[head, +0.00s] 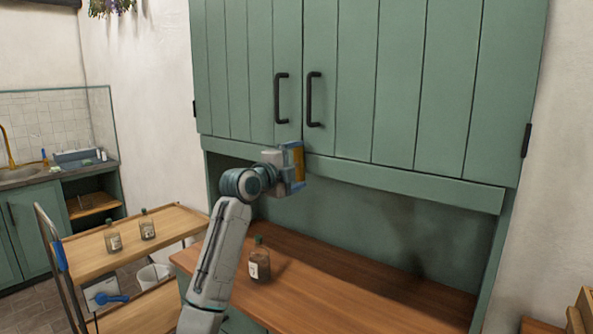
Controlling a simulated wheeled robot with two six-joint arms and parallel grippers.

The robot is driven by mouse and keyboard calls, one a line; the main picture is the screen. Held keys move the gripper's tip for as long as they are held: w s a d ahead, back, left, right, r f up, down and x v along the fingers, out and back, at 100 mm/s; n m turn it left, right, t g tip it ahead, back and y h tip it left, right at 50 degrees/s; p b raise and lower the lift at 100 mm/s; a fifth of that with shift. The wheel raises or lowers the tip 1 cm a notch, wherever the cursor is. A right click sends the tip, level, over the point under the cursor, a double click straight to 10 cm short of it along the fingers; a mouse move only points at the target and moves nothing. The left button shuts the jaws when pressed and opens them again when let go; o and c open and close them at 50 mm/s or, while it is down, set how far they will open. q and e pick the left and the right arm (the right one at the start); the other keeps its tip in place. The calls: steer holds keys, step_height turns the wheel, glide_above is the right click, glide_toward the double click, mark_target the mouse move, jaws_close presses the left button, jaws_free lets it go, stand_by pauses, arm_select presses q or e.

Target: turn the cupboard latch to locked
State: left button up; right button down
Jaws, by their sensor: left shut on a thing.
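The green cupboard (400,80) has two closed plank doors with black bar handles, the left handle (281,98) and the right handle (314,99). My left gripper (295,167) is at the lower edge of the doors, just below the seam between them. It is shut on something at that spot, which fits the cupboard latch. The gripper's body, with a yellow and blue part at its end, hides the latch, so its turn cannot be seen. My right gripper is not in view.
A brown bottle (259,262) stands on the wooden counter (340,290) below, beside my left arm. The counter's right part is clear. At left, a wooden cart (130,243) holds two bottles. A sink (20,174) is behind it.

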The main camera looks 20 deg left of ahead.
arm_select(q)
steer(key=shift+f+m, duration=0.2)
steer(key=shift+m, duration=0.4)
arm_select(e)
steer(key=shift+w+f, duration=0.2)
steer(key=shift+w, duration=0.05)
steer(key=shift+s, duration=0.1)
arm_select(q)
steer(key=o, duration=0.7)
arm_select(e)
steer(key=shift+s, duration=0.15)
arm_select(q)
steer(key=shift+s, duration=0.1)
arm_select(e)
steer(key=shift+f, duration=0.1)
arm_select(q)
steer(key=shift+s+a+b, duration=0.1)
steer(key=shift+s+b, duration=0.15)
steer(key=shift+b, duration=0.1)
steer(key=b+v, duration=0.2)
steer(key=v, duration=0.8)
steer(key=shift+b, duration=0.4)
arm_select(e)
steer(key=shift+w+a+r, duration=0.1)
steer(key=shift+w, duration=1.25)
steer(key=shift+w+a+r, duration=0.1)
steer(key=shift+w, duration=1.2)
